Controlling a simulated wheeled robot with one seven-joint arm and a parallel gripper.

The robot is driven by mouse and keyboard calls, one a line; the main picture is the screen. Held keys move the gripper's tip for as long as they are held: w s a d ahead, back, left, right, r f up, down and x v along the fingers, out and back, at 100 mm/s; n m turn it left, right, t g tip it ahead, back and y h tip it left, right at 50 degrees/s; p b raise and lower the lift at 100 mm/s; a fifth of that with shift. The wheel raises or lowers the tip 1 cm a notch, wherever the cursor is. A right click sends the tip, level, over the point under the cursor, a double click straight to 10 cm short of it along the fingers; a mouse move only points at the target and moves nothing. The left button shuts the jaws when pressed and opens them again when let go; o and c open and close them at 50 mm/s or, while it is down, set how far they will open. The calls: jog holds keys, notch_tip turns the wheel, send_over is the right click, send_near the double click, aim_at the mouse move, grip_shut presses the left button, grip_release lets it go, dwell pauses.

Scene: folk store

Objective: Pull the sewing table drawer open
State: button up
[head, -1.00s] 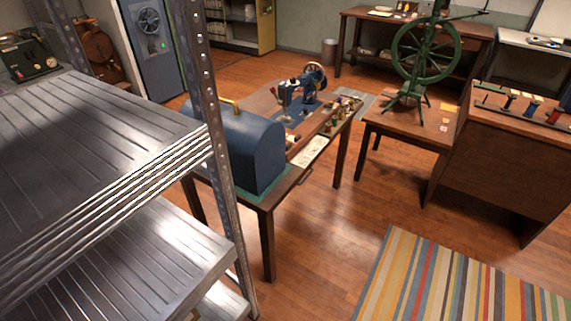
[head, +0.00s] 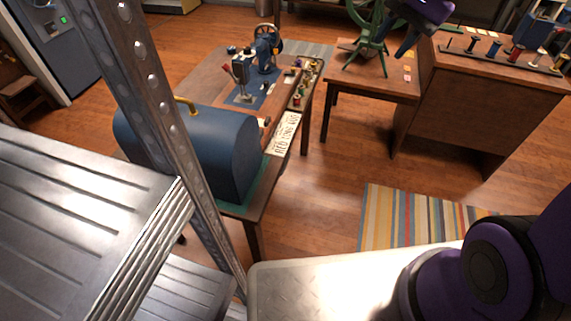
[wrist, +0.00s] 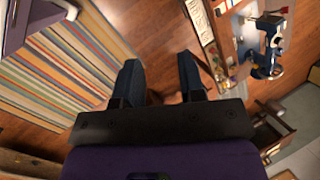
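The sewing table (head: 214,75) stands left of centre in the head view, with a blue sewing machine (head: 262,62) and a blue domed case (head: 215,150) on it. Its right side carries a white lettered plate (head: 286,134). I cannot make out the drawer front or its handle clearly. In the wrist view the sewing table's edge (wrist: 228,35) and the plate (wrist: 199,20) are at the upper right. My gripper (wrist: 160,72) is open and empty, with bare floor between its fingers. In the head view my gripper (head: 403,46) is at the upper right, apart from the sewing table.
A metal shelf rack (head: 75,205) stands close on the left, its post partly in front of the case. A side table (head: 375,86) with a green spinning wheel and a wooden desk (head: 480,110) stand on the right. A striped rug (head: 410,218) lies on the floor between.

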jog(key=w+a+f+m+g+y, duration=0.1)
jog(key=w+a+f+m+y, duration=0.25)
jog(key=w+f+m, duration=0.7)
jog(key=w+a+f+m+g+y, duration=0.1)
jog(key=w+a+f+m+y, duration=0.2)
jog(key=w+f, duration=0.8)
jog(key=s+a+f+m+t+y, duration=0.15)
jog(key=f+m+t, duration=0.25)
jog(key=f+m, duration=0.95)
jog(key=s+f+m+t+y, duration=0.25)
jog(key=f+m, duration=0.25)
jog(key=f, duration=1.8)
jog(key=shift+t, duration=0.45)
jog(key=x, duration=1)
jog(key=shift+w+a, duration=0.25)
jog(key=shift+w, duration=0.1)
grip_shut()
